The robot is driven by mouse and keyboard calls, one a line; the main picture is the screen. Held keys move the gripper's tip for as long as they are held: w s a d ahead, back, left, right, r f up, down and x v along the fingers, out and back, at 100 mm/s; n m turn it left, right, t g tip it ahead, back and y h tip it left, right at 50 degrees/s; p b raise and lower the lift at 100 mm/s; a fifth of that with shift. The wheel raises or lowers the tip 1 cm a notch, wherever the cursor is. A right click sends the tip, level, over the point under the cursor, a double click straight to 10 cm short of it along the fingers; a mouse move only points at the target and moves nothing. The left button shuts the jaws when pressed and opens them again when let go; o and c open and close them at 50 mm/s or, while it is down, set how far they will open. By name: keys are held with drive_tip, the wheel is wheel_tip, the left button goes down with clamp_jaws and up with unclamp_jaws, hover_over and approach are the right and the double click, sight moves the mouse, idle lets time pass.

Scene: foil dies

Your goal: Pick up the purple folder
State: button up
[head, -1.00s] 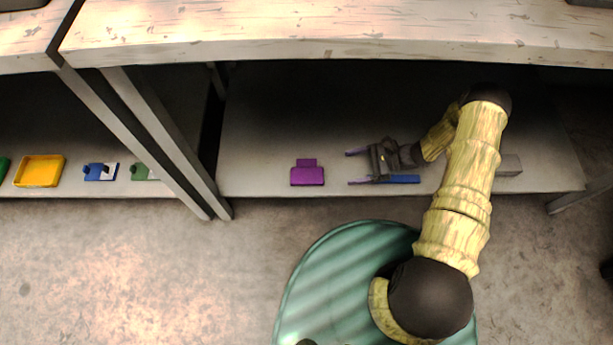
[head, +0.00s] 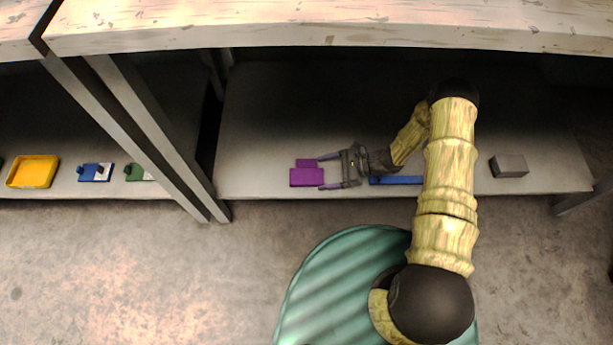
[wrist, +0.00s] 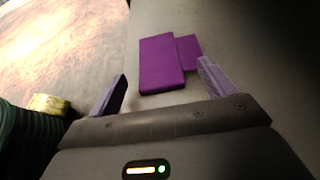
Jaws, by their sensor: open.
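The purple folder (head: 306,178) lies flat on the lower shelf (head: 262,180), close to its front edge. It is a wide block with a narrower tab on its far side. My gripper (head: 325,172) is open and just to the right of the folder, with its fingers pointing left at it. In the head view the fingertips reach the folder's right edge. In the wrist view the folder (wrist: 162,66) lies ahead of and between the two purple fingers (wrist: 162,92), with nothing held. I cannot tell whether a finger touches it.
A blue flat item (head: 396,181) lies on the shelf under my arm, and a grey block (head: 508,166) sits farther right. The worktop (head: 330,28) overhangs the shelf. Metal legs (head: 165,145) stand left, beyond which are a yellow tray (head: 34,171) and small blue and green items.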

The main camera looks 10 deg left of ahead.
sight(307, 176)
drive_tip(key=b+x, duration=0.2)
drive_tip(key=x, duration=0.3)
drive_tip(key=shift+s+r, duration=0.15)
drive_tip(key=shift+r, duration=0.1)
drive_tip(key=c, duration=1.1)
